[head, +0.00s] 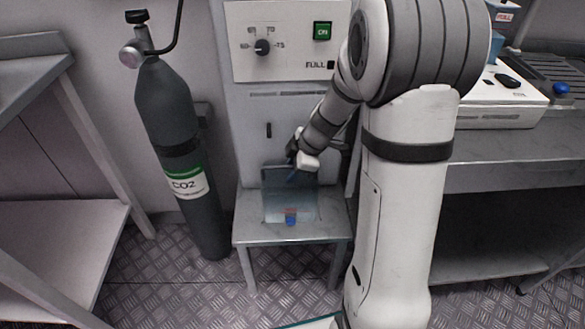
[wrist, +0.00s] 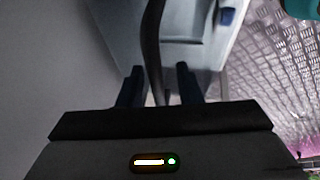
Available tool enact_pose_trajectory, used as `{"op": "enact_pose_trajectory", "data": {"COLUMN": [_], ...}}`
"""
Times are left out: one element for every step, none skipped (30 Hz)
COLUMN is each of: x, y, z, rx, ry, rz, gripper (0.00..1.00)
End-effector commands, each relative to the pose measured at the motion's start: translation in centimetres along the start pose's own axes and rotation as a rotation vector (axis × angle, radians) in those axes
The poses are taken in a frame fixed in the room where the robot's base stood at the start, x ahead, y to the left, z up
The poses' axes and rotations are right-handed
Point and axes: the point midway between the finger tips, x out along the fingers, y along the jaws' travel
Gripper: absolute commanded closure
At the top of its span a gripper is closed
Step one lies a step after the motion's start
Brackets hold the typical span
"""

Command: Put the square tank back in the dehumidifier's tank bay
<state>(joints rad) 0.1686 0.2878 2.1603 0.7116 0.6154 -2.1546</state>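The dehumidifier (head: 240,110) stands at the back, with a dial, a green ON switch and a FULL label on its panel. My gripper (head: 293,168) is just above the tank. In the wrist view its fingers (wrist: 160,88) are apart, with a dark strip, possibly the tank's handle, running between them. The tank (wrist: 183,28) shows beyond, with its blue part at the right.
The grey stand (head: 250,232) is under the tank. A dark CO2 cylinder (head: 165,105) stands close on the left. Metal tables are at the far left (head: 60,225) and right (head: 500,175). A teal-edged thing (head: 310,323) shows at the bottom. Patterned floor is open in front.

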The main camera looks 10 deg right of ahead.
Motion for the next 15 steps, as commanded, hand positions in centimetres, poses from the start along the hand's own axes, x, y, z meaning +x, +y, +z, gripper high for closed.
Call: {"op": "enact_pose_trajectory", "data": {"x": [0.0,0.0,-0.1,-0.1,-0.2,-0.4,-0.8,-1.3,-2.0,-2.7,-3.4,-4.3,-5.0,-5.7,-6.6], "y": [0.0,0.0,0.0,0.0,0.1,0.1,0.1,0.1,0.2,0.2,0.2,0.2,0.2,0.2,0.2], "z": [0.0,0.0,0.0,-0.1,-0.1,-0.2,-0.1,-0.2,-0.2,-0.2,-0.2,-0.2,-0.2,-0.2,-0.2], "rx": [0.000,0.000,0.000,0.000,0.000,0.000,0.000,0.000,-0.001,-0.001,0.000,0.001,0.001,0.000,0.001], "ry": [0.000,0.000,0.000,0.000,0.000,0.000,0.000,0.000,0.000,0.000,-0.001,0.000,0.000,-0.001,-0.001], "rz": [0.000,0.000,0.000,0.000,0.000,0.000,0.002,0.003,0.004,0.004,0.004,0.005,0.005,0.005,0.005], "gripper": [0.68,0.68,0.68,0.68,0.68,0.68,0.68,0.68,0.68,0.68,0.68,0.68,0.68,0.68,0.68]}}
